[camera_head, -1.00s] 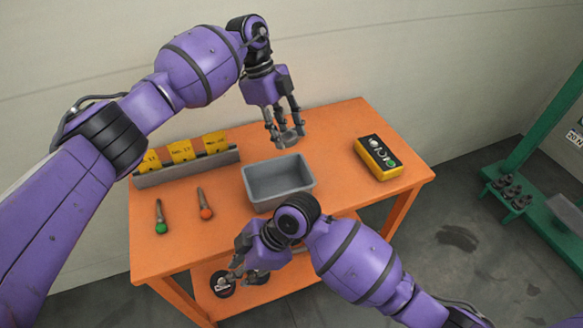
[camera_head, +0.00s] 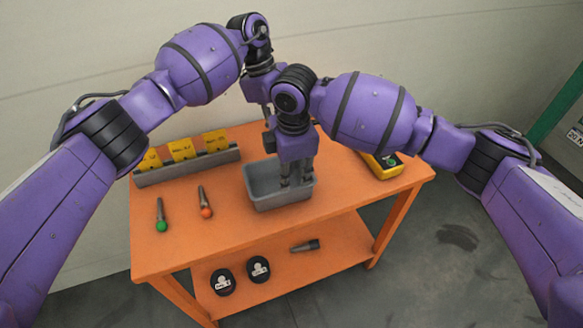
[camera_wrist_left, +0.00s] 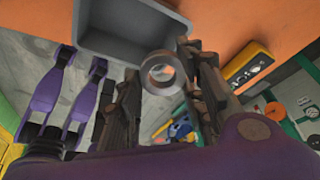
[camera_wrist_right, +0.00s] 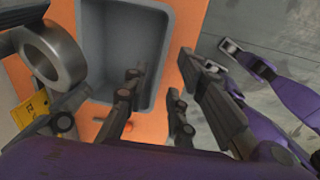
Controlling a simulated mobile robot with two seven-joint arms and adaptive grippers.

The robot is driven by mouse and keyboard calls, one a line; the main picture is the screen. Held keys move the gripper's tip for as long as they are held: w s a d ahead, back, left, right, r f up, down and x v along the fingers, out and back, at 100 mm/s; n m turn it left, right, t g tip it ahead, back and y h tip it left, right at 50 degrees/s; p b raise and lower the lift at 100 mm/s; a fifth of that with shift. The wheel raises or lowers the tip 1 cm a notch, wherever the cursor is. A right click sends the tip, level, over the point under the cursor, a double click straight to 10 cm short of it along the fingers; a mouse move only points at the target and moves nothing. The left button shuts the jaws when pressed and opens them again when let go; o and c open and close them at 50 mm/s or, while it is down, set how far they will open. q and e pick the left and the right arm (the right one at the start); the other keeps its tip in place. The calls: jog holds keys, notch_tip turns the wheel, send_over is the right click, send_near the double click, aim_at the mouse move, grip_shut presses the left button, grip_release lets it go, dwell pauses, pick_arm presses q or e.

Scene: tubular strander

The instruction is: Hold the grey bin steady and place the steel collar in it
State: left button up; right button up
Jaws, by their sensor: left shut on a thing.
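The grey bin (camera_head: 264,203) stands on the orange table (camera_head: 225,225). My left gripper (camera_wrist_left: 158,80) is shut on the steel collar (camera_wrist_left: 147,72), a thick grey ring that also shows in the right wrist view (camera_wrist_right: 70,52). In the head view my right arm hides most of the left gripper and the collar, just behind the bin. My right gripper (camera_head: 297,182) points down at the bin's right part. In the right wrist view its fingers are apart, one over the bin's inside and one beyond its side wall. I cannot tell whether they touch the wall.
A rack with yellow cards (camera_head: 182,150) stands at the back left. A green-tipped tool (camera_head: 160,215) and an orange-tipped tool (camera_head: 204,202) lie left of the bin. A yellow box (camera_head: 386,165) is at the right, partly behind my right arm. Black items (camera_head: 258,269) lie on the lower shelf.

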aim_at(291, 203)
jog(key=f, duration=0.9)
jog(key=shift+w+a+f, duration=0.1)
jog(key=shift+w+f, duration=0.15)
jog(key=shift+f, duration=0.15)
grip_shut()
